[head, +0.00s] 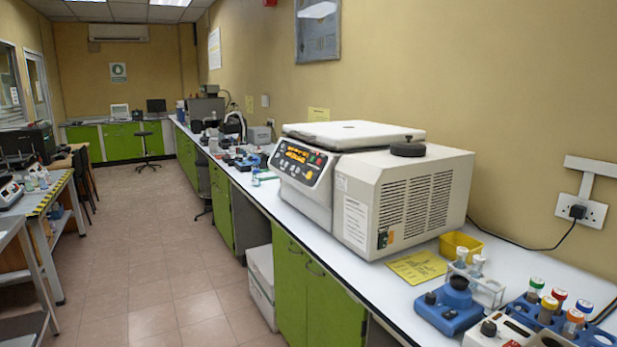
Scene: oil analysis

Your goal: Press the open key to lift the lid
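A white benchtop centrifuge (345,195) stands on the white bench on the right. Its flat white lid (353,134) lies down on top and looks closed. The dark control panel (298,162) is on the left-facing front, with a lit orange display and several coloured buttons. The labels on the keys are too small to read, so I cannot tell which is the open key. Neither of my grippers is in the head view.
The bench (390,291) runs along the right wall above green cupboards (310,293). Right of the centrifuge are a yellow tray (460,247), a blue mixer (448,308) and a rack of capped tubes (548,315). The tiled floor (165,250) left of the bench is clear.

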